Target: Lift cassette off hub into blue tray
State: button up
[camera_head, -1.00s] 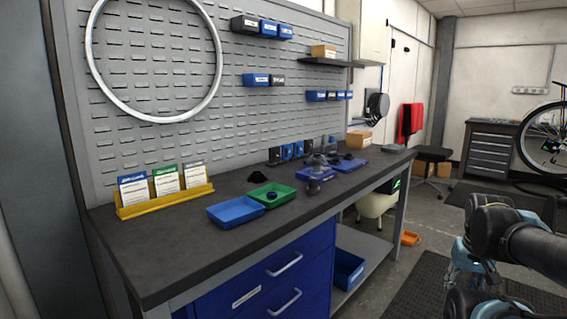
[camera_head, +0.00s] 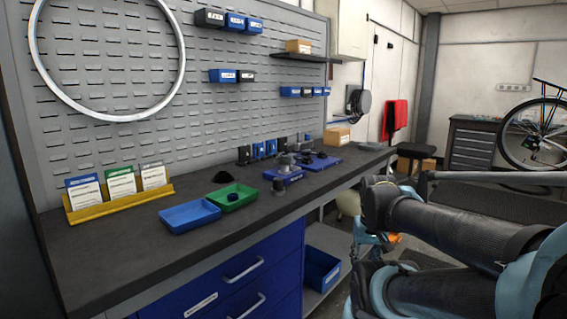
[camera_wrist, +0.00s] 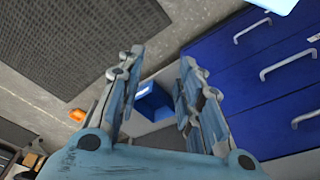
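The blue tray (camera_head: 190,216) lies empty near the front edge of the dark workbench. To its right, two blue stands bear dark parts: a nearer stand (camera_head: 284,177) with a grey upright part, and a farther one (camera_head: 322,163) with a dark round part. They are too small to tell which holds the cassette and hub. In the wrist view my gripper (camera_wrist: 160,58) is open and empty, its two fingers spread. It points down past the bench front, over the floor and the blue drawers. In the head view my arm covers the lower right, off the bench.
A green tray (camera_head: 232,198) with a dark round part touches or nearly touches the blue tray. A yellow card holder (camera_head: 118,205) stands at left, below the pegboard (camera_head: 200,110). A blue bin (camera_head: 321,270) sits on the lower shelf, also in the wrist view (camera_wrist: 152,102).

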jog(key=o, duration=0.4)
jog(key=shift+s+r, duration=0.2)
jog(key=o, duration=0.9)
jog(key=r, duration=0.1)
jog(key=w+a+r, duration=0.1)
jog(key=shift+r+m, duration=0.35)
jog(key=shift+m, duration=0.05)
jog(key=shift+o, duration=0.2)
jog(key=w+a+r+m+y, duration=0.2)
jog(key=w+a+r+m, duration=0.3)
jog(key=w+r, duration=0.65)
jog(key=w+a+r+m+y, duration=0.2)
jog(key=w+a+r+m, duration=0.3)
jog(key=w+r, duration=0.65)
jog(key=w+a+r+m+y, duration=0.2)
jog(key=w+a+r+m, duration=0.3)
jog(key=w+r, duration=0.6)
send_near(288, 155)
jog(key=shift+g, duration=0.3)
jog(key=x, duration=0.5)
jog(key=shift+w+d, duration=0.1)
jog(key=shift+d, duration=0.05)
jog(key=shift+x, duration=2.55)
